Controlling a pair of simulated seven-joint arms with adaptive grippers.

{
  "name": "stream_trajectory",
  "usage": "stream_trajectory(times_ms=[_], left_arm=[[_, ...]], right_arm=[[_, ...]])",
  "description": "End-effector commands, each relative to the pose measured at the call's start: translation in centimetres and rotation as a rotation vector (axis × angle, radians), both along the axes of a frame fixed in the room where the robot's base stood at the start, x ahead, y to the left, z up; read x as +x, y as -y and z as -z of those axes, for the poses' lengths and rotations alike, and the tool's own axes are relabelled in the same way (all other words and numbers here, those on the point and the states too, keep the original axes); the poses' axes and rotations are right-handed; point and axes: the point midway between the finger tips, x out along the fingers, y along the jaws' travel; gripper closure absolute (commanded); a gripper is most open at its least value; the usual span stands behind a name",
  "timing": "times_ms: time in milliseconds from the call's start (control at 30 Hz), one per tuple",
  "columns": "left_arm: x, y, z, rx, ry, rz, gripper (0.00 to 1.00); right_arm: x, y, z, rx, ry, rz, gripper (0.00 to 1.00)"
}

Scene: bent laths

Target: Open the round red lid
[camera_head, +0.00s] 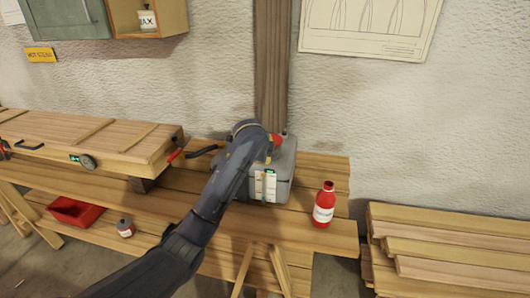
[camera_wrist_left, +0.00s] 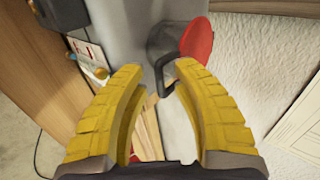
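The round red lid (camera_head: 277,141) is at the top of a grey box-like container (camera_head: 284,172) on the wooden bench. In the left wrist view the red lid (camera_wrist_left: 198,50) is seen at a slant, against a dark grey neck with a dark loop (camera_wrist_left: 165,72) at its side. My left gripper (camera_head: 269,155) is at the lid, its arm covering part of the container. In the left wrist view its yellow fingers (camera_wrist_left: 160,78) are apart, with the loop just beyond the tips. Contact is unclear. My right gripper is not in view.
A red bottle (camera_head: 324,204) stands on the bench to the right. A long wooden case (camera_head: 95,140) lies to the left. A red tray (camera_head: 75,211) and a small jar (camera_head: 125,228) sit lower left. Stacked planks (camera_head: 445,250) are at right. A wooden post (camera_head: 272,65) rises behind the container.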

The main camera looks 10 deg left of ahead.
Motion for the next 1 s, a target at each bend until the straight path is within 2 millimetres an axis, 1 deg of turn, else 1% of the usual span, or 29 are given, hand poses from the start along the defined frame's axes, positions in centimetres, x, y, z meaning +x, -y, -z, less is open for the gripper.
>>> stream_trajectory(times_ms=[33,200,633,1000], left_arm=[[0.0,0.0,0.0,0.0,0.0,0.0,0.8],[0.0,0.0,0.0,0.0,0.0,0.0,1.0],[0.0,0.0,0.0,0.001,-0.002,-0.001,1.0],[0.3,0.0,-1.9,0.001,0.0,-0.001,1.0]], right_arm=[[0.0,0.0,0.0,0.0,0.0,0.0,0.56],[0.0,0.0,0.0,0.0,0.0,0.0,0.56],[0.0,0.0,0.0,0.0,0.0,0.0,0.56],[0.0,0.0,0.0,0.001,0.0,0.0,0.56]])
